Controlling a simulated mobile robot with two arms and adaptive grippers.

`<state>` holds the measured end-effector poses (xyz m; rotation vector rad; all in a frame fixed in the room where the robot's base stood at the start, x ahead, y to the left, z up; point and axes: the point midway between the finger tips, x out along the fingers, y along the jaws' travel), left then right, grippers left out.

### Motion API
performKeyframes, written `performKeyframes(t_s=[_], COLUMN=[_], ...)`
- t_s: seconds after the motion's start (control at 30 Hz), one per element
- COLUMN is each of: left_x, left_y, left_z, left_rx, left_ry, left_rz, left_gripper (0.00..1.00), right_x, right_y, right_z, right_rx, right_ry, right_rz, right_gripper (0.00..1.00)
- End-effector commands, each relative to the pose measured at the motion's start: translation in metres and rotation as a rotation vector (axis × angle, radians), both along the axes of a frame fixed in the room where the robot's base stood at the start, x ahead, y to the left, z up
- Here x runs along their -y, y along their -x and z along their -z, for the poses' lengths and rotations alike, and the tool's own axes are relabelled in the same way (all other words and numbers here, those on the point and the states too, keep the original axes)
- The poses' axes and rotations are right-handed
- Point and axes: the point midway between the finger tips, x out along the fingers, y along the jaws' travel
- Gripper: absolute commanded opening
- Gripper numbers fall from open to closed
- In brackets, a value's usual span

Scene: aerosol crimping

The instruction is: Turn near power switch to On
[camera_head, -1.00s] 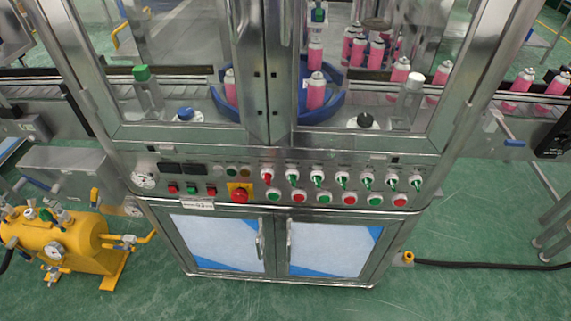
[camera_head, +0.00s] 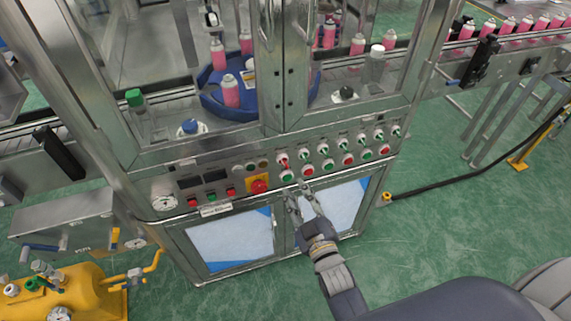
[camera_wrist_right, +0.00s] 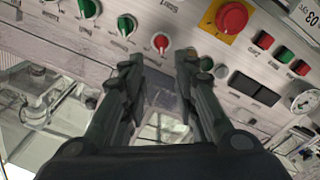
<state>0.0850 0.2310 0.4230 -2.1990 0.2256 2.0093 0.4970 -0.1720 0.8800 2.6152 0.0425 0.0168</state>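A red-handled rotary switch (camera_head: 283,161) stands at the left end of the selector row on the machine's front panel. It is the only red one there; the others are green, and its label is too small to read. In the right wrist view the red switch (camera_wrist_right: 160,42) shows upside down, beyond the fingertips and between their lines. My right gripper (camera_head: 298,191) is open and empty, in front of the panel just below the buttons. Its two fingers (camera_wrist_right: 159,62) stand apart in the wrist view and do not visibly touch the switch. My left gripper is not in view.
A red emergency stop (camera_head: 258,185) on a yellow plate sits lower left of the switch. Green selectors (camera_head: 379,134) and a row of round buttons (camera_head: 327,165) lie close by on the right. Glass doors are above, cabinet doors (camera_head: 231,239) below.

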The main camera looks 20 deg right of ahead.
Motion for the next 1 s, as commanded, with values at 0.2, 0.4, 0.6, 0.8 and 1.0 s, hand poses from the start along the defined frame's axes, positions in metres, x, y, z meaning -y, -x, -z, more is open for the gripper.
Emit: performKeyframes(t_s=[0.2, 0.4, 0.6, 0.8, 1.0], left_x=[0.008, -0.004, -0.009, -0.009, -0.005], left_y=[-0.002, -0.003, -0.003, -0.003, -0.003], left_z=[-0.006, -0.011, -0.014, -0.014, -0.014], left_rx=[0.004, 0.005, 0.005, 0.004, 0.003], left_ry=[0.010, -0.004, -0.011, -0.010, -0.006], left_rz=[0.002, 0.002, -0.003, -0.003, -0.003], left_gripper=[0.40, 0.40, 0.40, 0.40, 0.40], right_x=[-0.002, -0.003, -0.004, -0.004, -0.004], right_y=[-0.033, -0.066, -0.090, -0.101, -0.102], right_z=[-0.002, -0.001, 0.000, 0.001, 0.001], right_rx=[0.000, -0.001, -0.003, -0.004, -0.004], right_ry=[-0.002, -0.003, -0.004, -0.004, -0.004], right_rz=[0.000, 0.000, -0.001, 0.000, 0.000], right_gripper=[0.28, 0.28, 0.28, 0.28, 0.28])
